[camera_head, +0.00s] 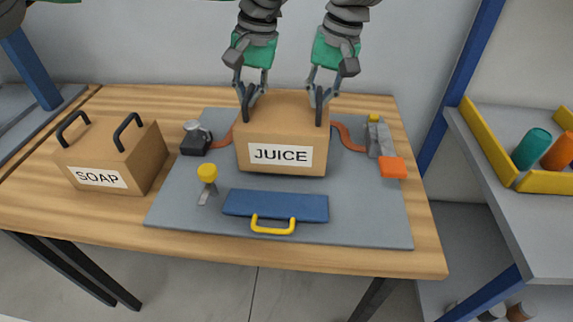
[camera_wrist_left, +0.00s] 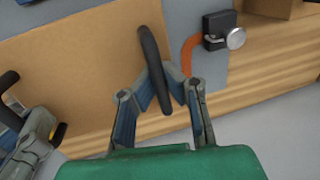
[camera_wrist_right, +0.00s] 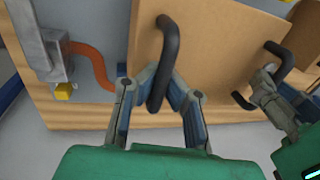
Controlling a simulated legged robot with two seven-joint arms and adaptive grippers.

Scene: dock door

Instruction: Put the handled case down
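The handled case is a brown box marked JUICE (camera_head: 283,133) with two black handles, upright over the grey mat (camera_head: 370,215). I cannot tell whether its underside touches the mat. My left gripper (camera_head: 248,92) has its fingers closed around the left handle, which also shows in the left wrist view (camera_wrist_left: 153,65). My right gripper (camera_head: 319,95) has its fingers closed around the right handle, seen in the right wrist view (camera_wrist_right: 165,55). The fingers partly hide both handles.
A SOAP box (camera_head: 110,155) stands left on the wooden table (camera_head: 300,258). Around the case are a black clamp (camera_head: 195,140), a yellow-knobbed piece (camera_head: 207,175), a blue bar with yellow handle (camera_head: 275,205) and a grey latch with orange end (camera_head: 380,140). A shelf (camera_head: 510,215) stands right.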

